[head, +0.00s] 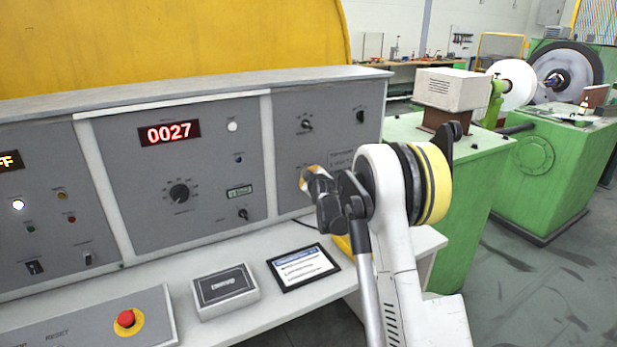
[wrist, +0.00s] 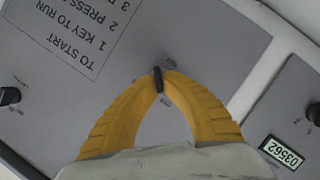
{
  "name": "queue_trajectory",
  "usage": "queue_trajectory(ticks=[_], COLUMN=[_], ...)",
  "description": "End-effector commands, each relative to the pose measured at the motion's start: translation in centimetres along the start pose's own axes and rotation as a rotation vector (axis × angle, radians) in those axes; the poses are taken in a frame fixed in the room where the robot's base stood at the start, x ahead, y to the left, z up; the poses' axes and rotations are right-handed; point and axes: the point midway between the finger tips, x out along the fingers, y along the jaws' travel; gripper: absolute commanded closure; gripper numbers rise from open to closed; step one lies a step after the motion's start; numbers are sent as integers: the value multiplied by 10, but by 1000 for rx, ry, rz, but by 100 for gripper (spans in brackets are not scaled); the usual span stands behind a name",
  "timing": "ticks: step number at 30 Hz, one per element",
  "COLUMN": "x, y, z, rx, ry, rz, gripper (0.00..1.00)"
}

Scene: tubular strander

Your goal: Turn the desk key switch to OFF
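The key switch (wrist: 158,80) shows in the wrist view as a small dark upright bar on the grey desk panel, between my two yellow fingertips. My gripper (wrist: 158,77) has its fingers angled inward to the tips, which close on either side of the key and appear to touch it. Small labels beside the key are too blurred to read. In the head view my gripper (head: 306,181) is at the lower part of the right-hand panel (head: 290,140), and the gripper and wrist hide the key there.
An upside-down "TO START" notice (wrist: 85,35) is beside the key. The middle panel carries a red 0027 display (head: 169,133) and a dial (head: 179,193). On the desk are a red emergency button (head: 126,319), a grey box (head: 225,290) and a tablet (head: 303,267).

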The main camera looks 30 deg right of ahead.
Motion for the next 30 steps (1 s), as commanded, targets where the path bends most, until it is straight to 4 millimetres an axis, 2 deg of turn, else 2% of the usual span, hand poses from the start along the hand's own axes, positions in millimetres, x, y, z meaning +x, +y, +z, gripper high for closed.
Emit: queue_trajectory(ticks=[18, 19, 20, 21, 30], x=[0, 0, 0, 0, -2], y=[0, 0, 0, 0, 0], z=[0, 0, 0, 0, 0], rx=[-40, -40, -40, -39, -39], ry=[0, 0, 0, 0, 0], rz=[17, 17, 17, 17, 16], gripper=[100, 85, 76, 71, 71])
